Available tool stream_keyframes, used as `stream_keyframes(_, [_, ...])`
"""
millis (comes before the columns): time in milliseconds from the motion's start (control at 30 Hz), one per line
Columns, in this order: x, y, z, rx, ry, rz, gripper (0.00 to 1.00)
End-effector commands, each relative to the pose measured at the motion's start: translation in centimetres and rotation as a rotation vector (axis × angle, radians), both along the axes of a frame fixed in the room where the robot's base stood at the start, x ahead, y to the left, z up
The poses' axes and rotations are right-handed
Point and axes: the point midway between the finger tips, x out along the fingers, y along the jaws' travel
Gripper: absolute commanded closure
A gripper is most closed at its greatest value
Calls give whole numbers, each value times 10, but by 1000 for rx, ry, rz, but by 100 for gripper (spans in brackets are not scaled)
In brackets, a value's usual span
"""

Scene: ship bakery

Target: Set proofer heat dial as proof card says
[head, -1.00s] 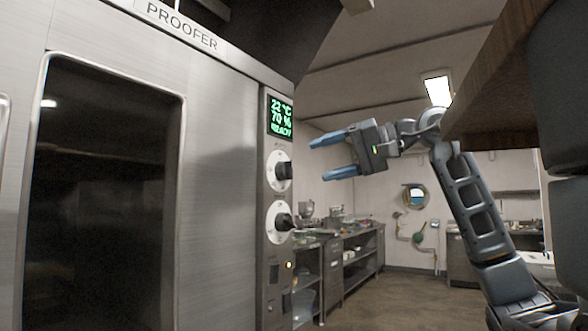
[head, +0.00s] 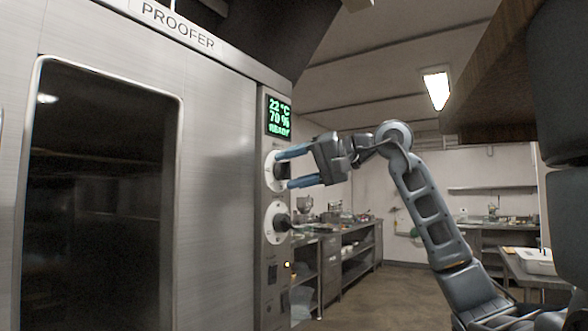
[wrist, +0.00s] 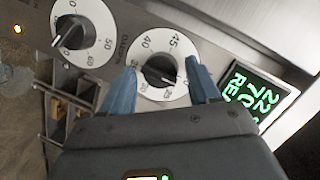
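The proofer (head: 215,190) is a steel cabinet with a dark glass door at the left in the head view. Its right-hand panel carries two white dials with black knobs. The upper dial (head: 270,160) is next to the display and shows numbers such as 40 and 45 in the wrist view (wrist: 143,91). The lower dial (head: 273,236) also shows in the wrist view (wrist: 96,30), with 50 and 60 readable. My gripper (head: 285,170) is open, its blue fingers (wrist: 160,66) on either side of the upper knob; contact cannot be told. No proof card is visible.
The green display (head: 279,117) reads 22 °C, 70 % and READY. An amber light (head: 287,264) is lit below the dials. Steel counters (head: 350,250) stand behind on the right. A wooden overhang (head: 500,85) is at the upper right.

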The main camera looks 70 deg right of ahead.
Motion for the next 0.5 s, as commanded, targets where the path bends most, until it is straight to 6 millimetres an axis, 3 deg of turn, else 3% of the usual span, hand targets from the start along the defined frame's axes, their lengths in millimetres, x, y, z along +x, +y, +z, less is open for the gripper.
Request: stream_keyframes(500, [0,0,0,0,1,-1,87])
